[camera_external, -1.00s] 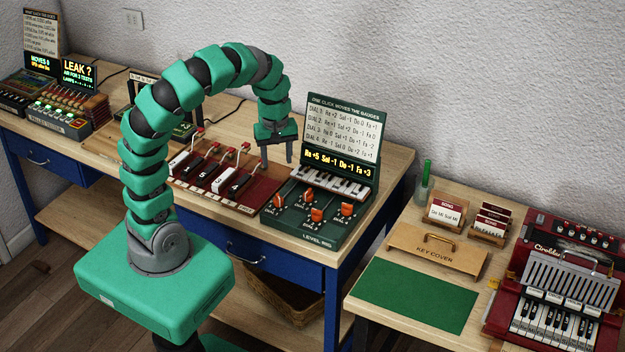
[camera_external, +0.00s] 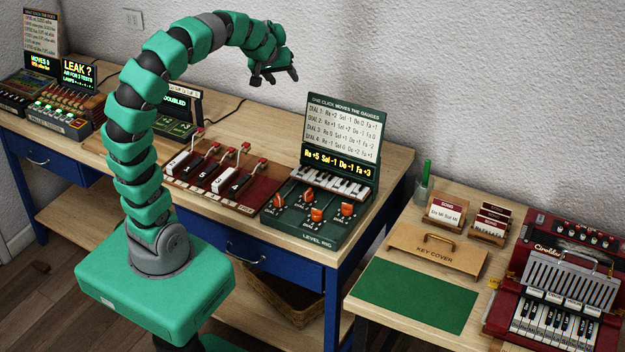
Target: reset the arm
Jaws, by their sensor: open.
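My gripper (camera_external: 276,79) is at the end of my green segmented arm, raised high above the back of the long table. Its fingers are apart and it holds nothing. It is clear of the level rig (camera_external: 316,215), a green box with orange dials and a sign board, which stands to the right and below it. The arm arches up from its base and reaches to the right.
A red lever board (camera_external: 225,187) with black and white keys lies left of the rig. A Doubled display (camera_external: 178,104) stands behind my arm. A lower table at right holds a key cover (camera_external: 436,254), a green mat (camera_external: 415,296) and a red accordion (camera_external: 560,280).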

